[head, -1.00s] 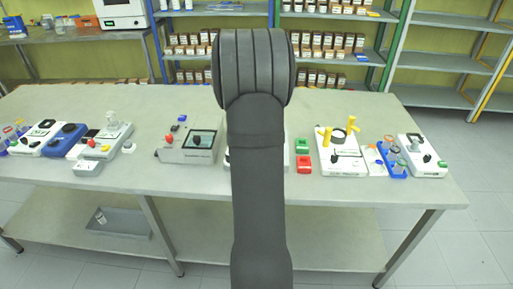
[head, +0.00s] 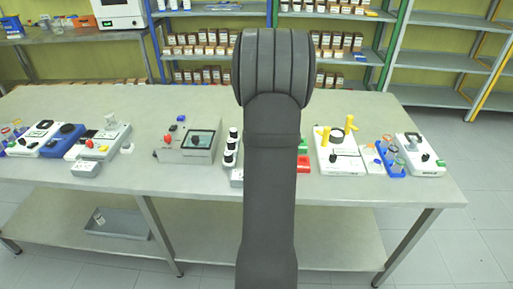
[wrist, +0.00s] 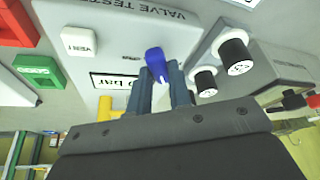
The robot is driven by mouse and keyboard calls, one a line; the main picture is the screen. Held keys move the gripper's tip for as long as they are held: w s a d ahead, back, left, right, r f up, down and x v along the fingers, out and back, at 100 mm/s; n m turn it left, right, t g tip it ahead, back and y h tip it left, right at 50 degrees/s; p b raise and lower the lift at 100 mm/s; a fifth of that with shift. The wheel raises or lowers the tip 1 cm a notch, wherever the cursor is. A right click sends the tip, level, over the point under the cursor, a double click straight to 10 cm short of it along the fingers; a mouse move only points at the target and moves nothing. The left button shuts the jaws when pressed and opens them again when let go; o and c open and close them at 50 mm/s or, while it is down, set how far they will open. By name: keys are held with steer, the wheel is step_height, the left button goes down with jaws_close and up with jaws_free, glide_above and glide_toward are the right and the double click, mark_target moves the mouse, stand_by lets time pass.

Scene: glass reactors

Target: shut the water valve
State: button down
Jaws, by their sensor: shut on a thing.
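In the wrist view a blue valve handle (wrist: 154,58) stands on a light grey panel (wrist: 110,22) printed "VALVE TEST…". My gripper (wrist: 161,78) has one finger on each side of the handle and is shut on it. A display label (wrist: 115,80) reading "0 bar" lies just left of the fingers, partly covered by them. The lower part of the handle is hidden between the fingers. In the head view my own arm hides the gripper and the valve.
Two black knobs with white caps (wrist: 236,58) stand close right of the fingers on a grey box. A white button (wrist: 78,42), a green block (wrist: 38,70) and a red block (wrist: 15,25) lie to the left. Other devices line the bench (head: 130,180).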

steer(key=shift+n+g+y, duration=0.3)
steer(key=shift+n+y, duration=0.2)
steer(key=shift+n, duration=0.9)
steer(key=c, duration=1.3)
jaws_free()
steer(key=shift+d+r, duration=0.1)
steer(key=v, duration=1.7)
steer(key=shift+w+r, duration=0.15)
steer(key=x, duration=1.7)
steer(key=shift+f, duration=0.25)
